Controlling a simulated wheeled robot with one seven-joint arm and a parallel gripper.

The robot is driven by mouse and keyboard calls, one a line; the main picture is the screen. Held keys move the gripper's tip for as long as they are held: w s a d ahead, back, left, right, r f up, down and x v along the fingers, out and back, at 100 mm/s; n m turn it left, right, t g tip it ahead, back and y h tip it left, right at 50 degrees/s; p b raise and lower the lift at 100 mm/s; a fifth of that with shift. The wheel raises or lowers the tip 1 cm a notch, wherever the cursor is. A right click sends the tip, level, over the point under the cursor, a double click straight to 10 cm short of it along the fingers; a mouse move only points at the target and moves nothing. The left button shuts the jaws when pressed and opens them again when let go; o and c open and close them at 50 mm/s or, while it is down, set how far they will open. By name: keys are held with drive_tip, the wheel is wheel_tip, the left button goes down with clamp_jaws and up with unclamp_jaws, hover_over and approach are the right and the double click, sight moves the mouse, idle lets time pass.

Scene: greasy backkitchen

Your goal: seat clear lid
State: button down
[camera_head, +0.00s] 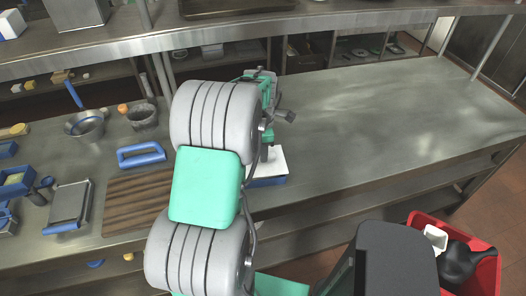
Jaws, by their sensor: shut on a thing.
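My gripper (266,153) points down just right of my arm's large grey and green links, which hide much of it. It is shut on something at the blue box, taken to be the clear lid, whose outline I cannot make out. The blue box (270,181) with a white top (277,162) stands on the steel counter, directly below my gripper. Its left part is hidden behind my arm. I cannot tell whether the lid lies flat on the box or is apart from it.
The counter's right side is clear. A shelf (330,15) runs above; a red crate (480,280) stands lower right.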

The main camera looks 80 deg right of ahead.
drive_tip(key=shift+f+b, duration=0.55)
drive_tip(key=shift+f, duration=0.45)
drive_tip(key=c, duration=1.2)
unclamp_jaws()
drive_tip(key=shift+o, duration=0.5)
drive_tip(key=shift+o, duration=1.2)
wheel_tip(320, 180, up, 8)
drive_tip(key=p, duration=0.5)
drive_tip(key=shift+r, duration=0.15)
